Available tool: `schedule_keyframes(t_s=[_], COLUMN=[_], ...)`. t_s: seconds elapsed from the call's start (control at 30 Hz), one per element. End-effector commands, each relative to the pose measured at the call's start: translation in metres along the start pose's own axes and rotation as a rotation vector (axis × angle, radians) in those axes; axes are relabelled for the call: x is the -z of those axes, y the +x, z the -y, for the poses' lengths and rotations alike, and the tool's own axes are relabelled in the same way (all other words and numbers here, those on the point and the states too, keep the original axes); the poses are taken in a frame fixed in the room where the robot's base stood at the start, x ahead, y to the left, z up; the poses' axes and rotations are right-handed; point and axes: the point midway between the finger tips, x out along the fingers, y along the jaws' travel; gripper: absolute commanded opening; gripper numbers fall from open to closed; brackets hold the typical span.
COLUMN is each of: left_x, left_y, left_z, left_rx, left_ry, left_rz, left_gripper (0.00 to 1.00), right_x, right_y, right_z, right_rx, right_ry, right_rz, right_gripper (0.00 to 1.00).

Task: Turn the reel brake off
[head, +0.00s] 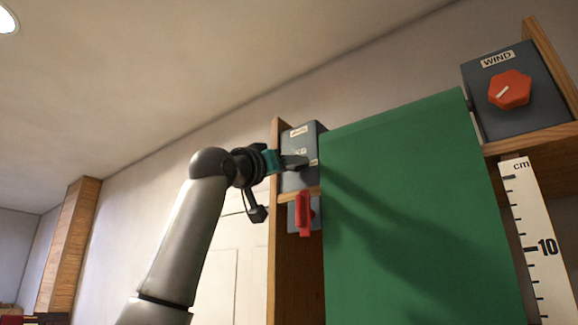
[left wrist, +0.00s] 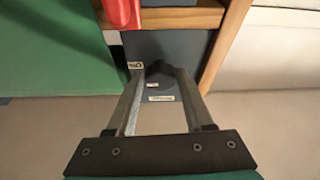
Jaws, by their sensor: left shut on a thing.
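A dark grey control box (head: 299,178) stands on a shelf at the left of the green panel, and it also shows in the left wrist view (left wrist: 192,45). It has small pale labels, too small to read surely. My left gripper (head: 300,161) reaches the front of this box from the left. In the left wrist view, its two fingers (left wrist: 158,80) are closed on a dark knob (left wrist: 158,69) on the box face. The knob's setting is hard to tell, as the fingers partly cover it. My right gripper is not in view.
A red handle (head: 304,214) sits on a grey plate just below the shelf, close to my left gripper. The green panel (head: 400,200) fills the middle. At right are a box marked WIND with a red knob (head: 509,90) and a cm scale (head: 533,240).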

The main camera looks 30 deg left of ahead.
Motion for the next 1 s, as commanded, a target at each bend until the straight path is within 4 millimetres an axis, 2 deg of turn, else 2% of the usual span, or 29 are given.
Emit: schedule_keyframes(t_s=[0.43, 1.0], left_x=[0.002, 0.007], left_y=[0.000, 0.002], left_z=[-0.006, -0.011], left_rx=[0.140, 0.348], left_ry=[-0.349, -0.850], left_rz=[-0.003, -0.002], left_gripper=[0.00, 0.00], right_x=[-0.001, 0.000], right_y=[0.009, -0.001], right_z=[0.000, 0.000], right_rx=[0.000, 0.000], right_ry=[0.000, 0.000], right_rz=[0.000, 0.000], right_gripper=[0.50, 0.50])
